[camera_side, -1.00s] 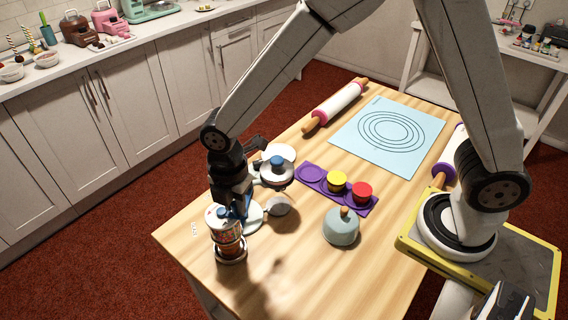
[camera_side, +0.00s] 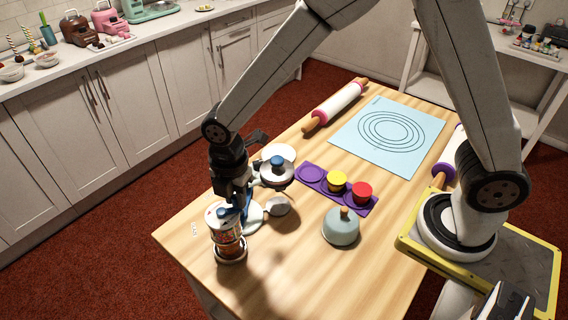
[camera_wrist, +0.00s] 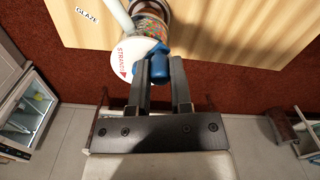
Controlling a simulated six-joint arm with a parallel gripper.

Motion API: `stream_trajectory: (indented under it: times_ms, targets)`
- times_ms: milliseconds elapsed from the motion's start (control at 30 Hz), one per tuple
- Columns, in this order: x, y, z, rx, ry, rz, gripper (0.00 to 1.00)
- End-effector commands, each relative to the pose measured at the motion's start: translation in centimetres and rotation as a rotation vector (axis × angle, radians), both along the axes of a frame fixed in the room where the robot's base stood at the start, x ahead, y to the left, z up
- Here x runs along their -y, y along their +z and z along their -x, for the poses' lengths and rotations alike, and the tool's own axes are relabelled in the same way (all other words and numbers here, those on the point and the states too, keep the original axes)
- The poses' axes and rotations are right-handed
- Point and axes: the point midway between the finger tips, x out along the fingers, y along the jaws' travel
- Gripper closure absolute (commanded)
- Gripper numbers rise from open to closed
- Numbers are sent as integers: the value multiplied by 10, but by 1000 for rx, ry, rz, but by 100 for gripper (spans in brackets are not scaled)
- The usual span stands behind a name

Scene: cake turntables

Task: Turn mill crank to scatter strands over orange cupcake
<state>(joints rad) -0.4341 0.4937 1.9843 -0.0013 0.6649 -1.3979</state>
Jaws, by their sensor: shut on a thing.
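The mill (camera_side: 226,236) stands upright near the table's front left, a clear cylinder with coloured strands inside. It also shows in the wrist view (camera_wrist: 151,26), with a white lid (camera_wrist: 131,60) printed "STRANDS". My gripper (camera_wrist: 159,68) is shut on the blue crank knob (camera_wrist: 160,66) at the lid's edge. In the side view my gripper (camera_side: 231,204) points down over the mill and hides part of its top. No orange cupcake can be made out; the space under the mill is mostly hidden.
A purple tray (camera_side: 312,174) holds a yellow cupcake (camera_side: 337,181) and a red one (camera_side: 362,191). A lidded pot with a blue knob (camera_side: 277,161) and a grey dome (camera_side: 341,229) stand nearby. A "GLAZE" label (camera_side: 194,229) lies left. The front right table is clear.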

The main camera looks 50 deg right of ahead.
Motion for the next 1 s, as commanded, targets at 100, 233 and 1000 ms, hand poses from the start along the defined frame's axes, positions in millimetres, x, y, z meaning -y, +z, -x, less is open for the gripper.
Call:
stream_trajectory:
  times_ms: [100,233,1000]
  targets:
    - [-3,3,-3,12,0,-7,100]
    - [-2,3,-5,12,-1,-7,100]
    - [1,2,-19,10,0,-8,100]
